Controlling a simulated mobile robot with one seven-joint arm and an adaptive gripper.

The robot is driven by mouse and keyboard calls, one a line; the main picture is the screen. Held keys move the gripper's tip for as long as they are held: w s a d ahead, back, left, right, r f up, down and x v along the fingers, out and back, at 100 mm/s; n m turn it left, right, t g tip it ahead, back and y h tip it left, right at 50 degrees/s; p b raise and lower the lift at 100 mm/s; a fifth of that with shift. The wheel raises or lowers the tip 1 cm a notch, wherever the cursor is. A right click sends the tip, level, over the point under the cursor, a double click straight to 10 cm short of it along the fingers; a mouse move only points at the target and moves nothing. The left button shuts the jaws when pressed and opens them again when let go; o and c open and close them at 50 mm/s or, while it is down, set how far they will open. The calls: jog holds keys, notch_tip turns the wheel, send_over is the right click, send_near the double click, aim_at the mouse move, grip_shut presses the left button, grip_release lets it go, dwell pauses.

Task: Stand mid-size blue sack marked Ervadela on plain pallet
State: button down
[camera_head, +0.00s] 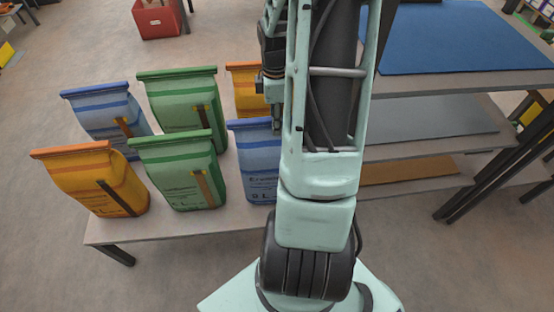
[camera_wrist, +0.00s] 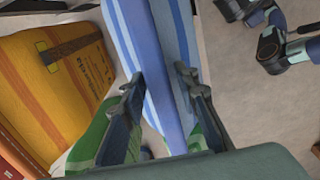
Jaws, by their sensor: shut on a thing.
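A blue sack (camera_head: 256,160) with a darker blue top band stands at the right end of the front row on a low bench. Its printed name starts "Erva"; the rest, and its right side, are hidden behind my arm. My gripper (camera_head: 276,128) is at its top edge. In the wrist view my gripper (camera_wrist: 164,80) has one finger on each side of the blue sack's top band (camera_wrist: 168,105), shut on it. Another blue sack (camera_head: 105,118) stands at the back left. I cannot make out a plain pallet.
Two green sacks (camera_head: 180,175) and two orange sacks (camera_head: 95,180) stand close by on the bench (camera_head: 150,228). To the right is a shelf unit with a blue mat (camera_head: 460,40) on top. A red bin (camera_head: 158,20) stands on the floor behind.

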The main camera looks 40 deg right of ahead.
dwell(0.5)
jog(key=shift+r+p, duration=2.5)
jog(key=shift+r, duration=0.3)
jog(key=s+a+r+p, duration=0.3)
jog(key=s, duration=0.2)
jog(key=shift+s+a, duration=0.1)
